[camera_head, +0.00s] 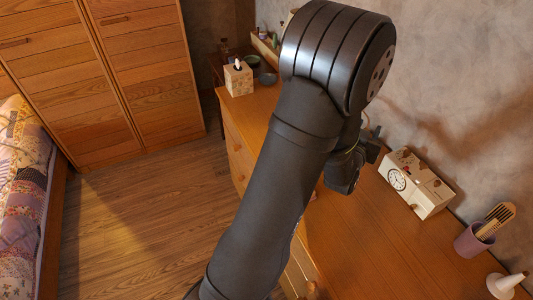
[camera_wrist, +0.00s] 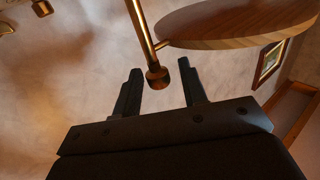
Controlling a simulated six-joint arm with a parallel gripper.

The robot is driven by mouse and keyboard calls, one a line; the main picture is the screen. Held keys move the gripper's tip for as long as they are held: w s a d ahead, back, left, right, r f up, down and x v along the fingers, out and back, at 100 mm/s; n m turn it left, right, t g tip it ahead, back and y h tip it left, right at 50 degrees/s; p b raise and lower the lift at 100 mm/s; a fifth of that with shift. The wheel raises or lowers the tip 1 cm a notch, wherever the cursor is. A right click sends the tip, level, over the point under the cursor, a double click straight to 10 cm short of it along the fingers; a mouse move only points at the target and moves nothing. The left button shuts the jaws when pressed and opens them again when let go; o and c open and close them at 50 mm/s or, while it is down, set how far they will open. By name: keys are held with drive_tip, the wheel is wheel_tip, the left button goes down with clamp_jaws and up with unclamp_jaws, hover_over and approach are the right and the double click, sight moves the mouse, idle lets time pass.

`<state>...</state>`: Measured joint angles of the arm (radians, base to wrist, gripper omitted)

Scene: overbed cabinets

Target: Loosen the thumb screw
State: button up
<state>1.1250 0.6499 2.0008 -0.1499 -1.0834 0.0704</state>
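In the wrist view, a brass rod (camera_wrist: 142,30) comes down from the top edge and ends in a round brass knob (camera_wrist: 157,77). This knob looks like the thumb screw, but I cannot be sure. My gripper (camera_wrist: 160,66) is open, with one dark finger on each side of the knob in the picture. A gap shows on both sides, and I see no contact; the depth between them is unclear. In the head view, my arm hides the rod and knob, and my fingers are mostly hidden.
A round wooden disc (camera_wrist: 235,24) sits close right of the rod. Another brass piece (camera_wrist: 42,8) is at upper left.

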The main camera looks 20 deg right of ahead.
drive_tip(key=shift+w+m+g+h, duration=0.1)
drive_tip(key=shift+m+g+h, duration=0.8)
drive_tip(key=shift+g, duration=0.5)
drive_tip(key=v, duration=1.7)
drive_tip(key=w+a+f+n+y, duration=0.2)
drive_tip(key=w+a+f+y, duration=0.1)
drive_tip(key=w, duration=0.3)
drive_tip(key=w+a+f+n+t+y, duration=0.1)
drive_tip(key=w+a+f+n+y, duration=0.1)
drive_tip(key=w, duration=0.5)
drive_tip(key=w+a+f+n+t+y, duration=0.1)
drive_tip(key=w+a+f+n+y, duration=0.1)
drive_tip(key=w+a+f+y, duration=0.3)
drive_tip(key=shift+w+a+f, duration=0.15)
drive_tip(key=shift+w+f, duration=0.35)
drive_tip(key=shift+w, duration=0.2)
drive_tip(key=s+d+r+m+g+h, duration=0.1)
drive_tip(key=s+d+r+m+h, duration=0.2)
drive_tip(key=s+d+r+h, duration=0.5)
drive_tip(key=s+d+r+m+g+h, duration=0.1)
drive_tip(key=s+d+r+m+h, duration=0.15)
drive_tip(key=s, duration=0.95)
drive_tip(key=shift+m+y, duration=0.25)
drive_tip(key=shift+y, duration=0.2)
drive_tip(key=x, duration=1.1)
drive_tip(key=r+x, duration=0.1)
drive_tip(key=x, duration=0.5)
drive_tip(key=shift+w, duration=0.15)
